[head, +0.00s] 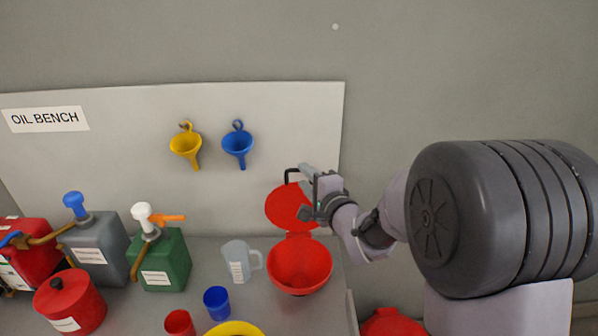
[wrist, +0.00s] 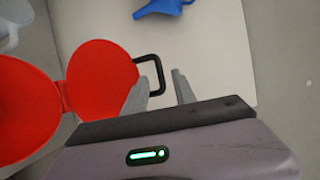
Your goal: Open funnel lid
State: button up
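The red funnel (head: 299,268) stands on the bench with its bowl uncovered. It also shows at the left of the wrist view (wrist: 22,110). Its round red lid (head: 287,208) is swung up and back on the hinge, open, and shows in the wrist view (wrist: 100,78). The lid's black handle (wrist: 150,60) is at the lid's outer edge. My gripper (wrist: 168,88) is open, its two grey fingers apart. The handle's end reaches near the left finger and the gap; I cannot tell whether they touch. In the head view my gripper (head: 308,178) is beside the raised lid.
A clear measuring jug (head: 237,262) and a blue cup (head: 217,303) stand left of the funnel. A green pump can (head: 162,262) is farther left. Yellow (head: 185,145) and blue (head: 237,144) funnels hang on the back panel. A red object (head: 392,323) is below right.

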jog(key=x, duration=0.5)
grip_shut()
dwell(1.4)
